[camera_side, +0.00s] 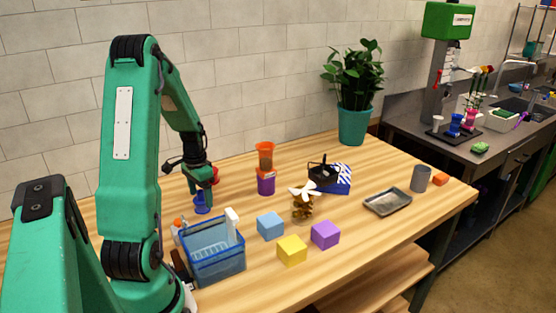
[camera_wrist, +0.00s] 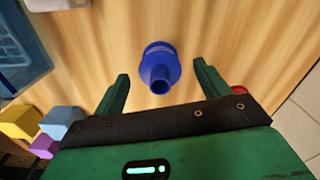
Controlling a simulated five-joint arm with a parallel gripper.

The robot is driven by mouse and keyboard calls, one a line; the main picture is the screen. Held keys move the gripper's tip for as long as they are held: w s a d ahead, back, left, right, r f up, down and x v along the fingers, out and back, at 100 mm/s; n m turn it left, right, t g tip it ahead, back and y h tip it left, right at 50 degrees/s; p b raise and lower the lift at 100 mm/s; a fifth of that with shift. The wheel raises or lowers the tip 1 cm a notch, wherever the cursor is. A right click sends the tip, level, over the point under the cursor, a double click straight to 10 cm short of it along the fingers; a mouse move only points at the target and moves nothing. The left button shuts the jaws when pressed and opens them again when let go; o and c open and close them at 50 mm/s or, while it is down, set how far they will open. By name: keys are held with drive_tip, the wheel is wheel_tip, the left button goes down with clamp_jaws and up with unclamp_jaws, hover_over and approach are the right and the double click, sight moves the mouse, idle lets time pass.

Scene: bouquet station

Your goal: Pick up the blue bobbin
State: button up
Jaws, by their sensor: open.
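The blue bobbin (camera_side: 202,203) stands on the wooden table, below my gripper (camera_side: 203,182) in the side view. In the wrist view the bobbin (camera_wrist: 160,68) is seen from above, ahead of the two fingertips and roughly centred between them. My green gripper (camera_wrist: 160,85) is open and empty, with a finger on each side of the bobbin's line. The fingers appear above the bobbin and not touching it. A small red thing shows behind my gripper in the side view and is partly hidden.
A blue basket (camera_side: 215,262) stands close in front of the bobbin. A blue cube (camera_side: 270,225), yellow cube (camera_side: 292,250) and purple cube (camera_side: 325,234) lie to the right. The table around the bobbin's far side is clear.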

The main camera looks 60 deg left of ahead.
drive_tip(key=shift+f, duration=1.05)
drive_tip(key=c, duration=1.1)
